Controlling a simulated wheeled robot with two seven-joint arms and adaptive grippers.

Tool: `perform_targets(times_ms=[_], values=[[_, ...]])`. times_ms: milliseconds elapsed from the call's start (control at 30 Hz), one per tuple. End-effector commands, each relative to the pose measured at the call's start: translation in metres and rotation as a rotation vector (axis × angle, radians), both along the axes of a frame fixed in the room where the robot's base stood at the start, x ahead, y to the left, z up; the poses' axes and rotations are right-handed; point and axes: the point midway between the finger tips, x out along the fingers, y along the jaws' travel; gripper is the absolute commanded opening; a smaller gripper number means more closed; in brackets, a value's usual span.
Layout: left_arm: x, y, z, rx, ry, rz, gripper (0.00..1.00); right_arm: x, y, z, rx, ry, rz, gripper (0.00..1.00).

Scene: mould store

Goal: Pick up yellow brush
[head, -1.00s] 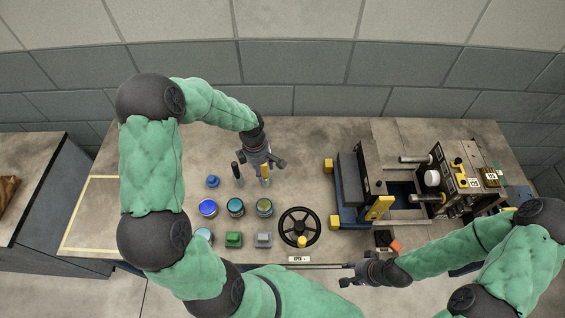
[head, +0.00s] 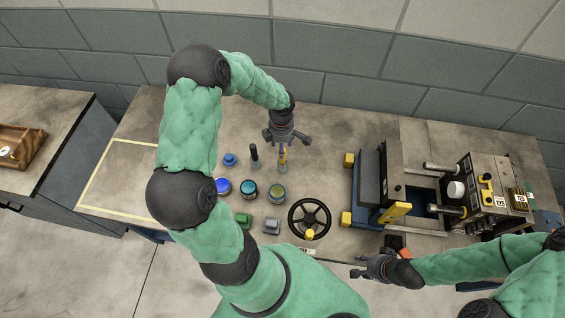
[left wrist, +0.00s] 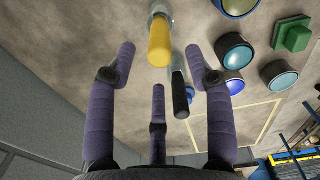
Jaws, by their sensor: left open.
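The yellow brush (head: 283,157) stands upright on the worktable, its yellow handle up. In the left wrist view its handle (left wrist: 160,42) points toward the camera, just beyond the spread fingers. A dark-handled brush (head: 254,154) stands close to its left in the head view; its black handle (left wrist: 179,95) also shows in the left wrist view. My left gripper (head: 286,137) is open and empty, above and just behind the yellow brush. My right gripper (head: 362,270) is low at the table's front edge, away from the brushes; its finger opening is unclear.
Lidded jars, the blue one (head: 222,187) among them, stand in front of the brushes with a green block (head: 244,220) and a grey block (head: 271,226). A black handwheel (head: 309,218) and a machine (head: 368,180) stand to the right. The yellow-outlined area (head: 108,166) is empty.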

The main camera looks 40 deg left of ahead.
Motion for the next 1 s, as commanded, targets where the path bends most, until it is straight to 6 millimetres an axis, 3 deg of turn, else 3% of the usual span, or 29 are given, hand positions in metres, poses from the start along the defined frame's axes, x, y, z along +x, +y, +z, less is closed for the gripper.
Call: perform_targets(times_ms=[300,533,567,733,1000], values=[[0.000,-0.003,-0.042,-0.002,0.001,-0.001,0.52,0.000,0.000,-0.006,0.000,0.000,0.000,0.40],[0.000,-0.003,-0.043,-0.001,0.000,0.000,0.52,0.000,0.000,-0.006,0.000,0.000,0.000,0.40],[0.000,-0.003,-0.043,-0.001,0.000,-0.001,0.47,0.000,0.000,-0.006,0.000,0.000,0.000,0.40],[0.000,-0.003,-0.043,-0.001,0.000,-0.001,0.00,0.000,0.000,-0.006,0.000,0.000,0.000,0.40],[0.000,-0.003,-0.043,-0.001,0.000,-0.001,0.00,0.000,0.000,-0.006,0.000,0.000,0.000,0.40]])
